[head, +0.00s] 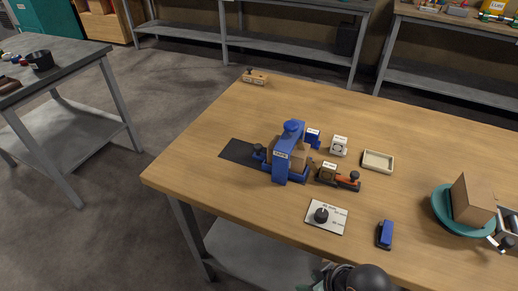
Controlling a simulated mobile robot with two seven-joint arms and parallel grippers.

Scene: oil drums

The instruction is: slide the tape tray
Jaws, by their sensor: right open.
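A shallow beige rectangular tray (378,161), which looks like the tape tray, lies on the wooden table (250,110), right of the middle. It looks empty. My right gripper (500,243) is at the right edge of the view, open, beside a teal round dish (440,211) that carries a brown box (472,198). It is well to the right of the tray and nearer to me, apart from it.
A blue clamp-like device (290,150) stands left of the tray on a dark mat (236,153). Close by are a white block (339,145) and a red-and-black tool (340,177). A knob plate (326,216) and a blue stapler-like item (385,234) lie nearer. The table's far right is clear.

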